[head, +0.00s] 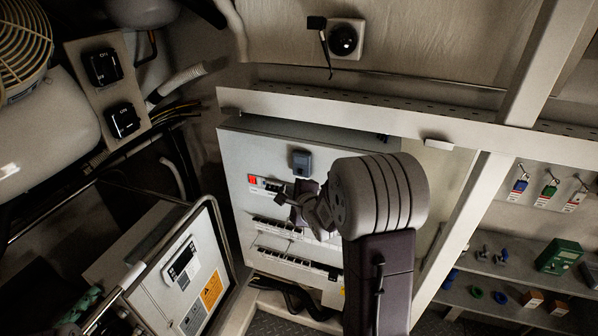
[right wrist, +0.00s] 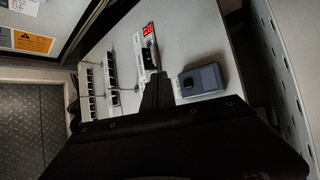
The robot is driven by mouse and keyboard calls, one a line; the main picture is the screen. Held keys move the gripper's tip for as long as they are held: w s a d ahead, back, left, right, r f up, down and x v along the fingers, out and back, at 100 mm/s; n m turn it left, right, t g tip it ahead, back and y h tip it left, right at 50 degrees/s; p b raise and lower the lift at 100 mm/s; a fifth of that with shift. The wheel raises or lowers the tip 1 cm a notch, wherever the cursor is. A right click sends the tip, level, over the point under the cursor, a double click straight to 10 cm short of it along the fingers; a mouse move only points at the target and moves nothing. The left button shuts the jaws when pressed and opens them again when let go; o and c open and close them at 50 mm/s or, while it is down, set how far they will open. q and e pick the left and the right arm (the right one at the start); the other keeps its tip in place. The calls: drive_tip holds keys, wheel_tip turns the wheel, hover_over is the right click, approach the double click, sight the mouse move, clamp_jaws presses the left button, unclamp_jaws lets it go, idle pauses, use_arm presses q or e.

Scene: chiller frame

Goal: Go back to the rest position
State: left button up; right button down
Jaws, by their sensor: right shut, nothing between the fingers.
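My right gripper (head: 290,194) is shut and empty in the head view, in front of the open-faced electrical panel (head: 237,150). Its arm rises from the bottom centre and hides the panel's right part. In the right wrist view the dark gripper (right wrist: 155,92) points at the panel, close to a small module with a red display (right wrist: 149,36). I cannot tell whether the fingertips touch the panel. My left gripper is not in view.
A beam (head: 330,112) crosses above the panel, and a slanted post (head: 460,240) stands right of it. A control box (head: 185,275) stands at lower left. Shelves with small parts (head: 500,268) and hanging tags (head: 548,187) are at right.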

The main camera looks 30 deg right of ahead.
drive_tip(key=s+a+f+n+g+y+b, duration=0.1)
drive_tip(key=s+a+f+n+b, duration=0.15)
drive_tip(key=a+f+b, duration=0.5)
drive_tip(key=s+a+f+n+g+y+b, duration=0.15)
drive_tip(key=a+f+n+b, duration=0.3)
drive_tip(key=f+b, duration=0.55)
drive_tip(key=s+a+f+n+g, duration=0.1)
drive_tip(key=s+f+n+g, duration=0.3)
drive_tip(key=s+n, duration=0.4)
drive_tip(key=s+f+n+g, duration=0.5)
drive_tip(key=s+n, duration=0.3)
drive_tip(key=s, duration=0.3)
drive_tip(key=shift+a+f, duration=0.4)
drive_tip(key=shift+f, duration=0.5)
drive_tip(key=shift+d, duration=0.1)
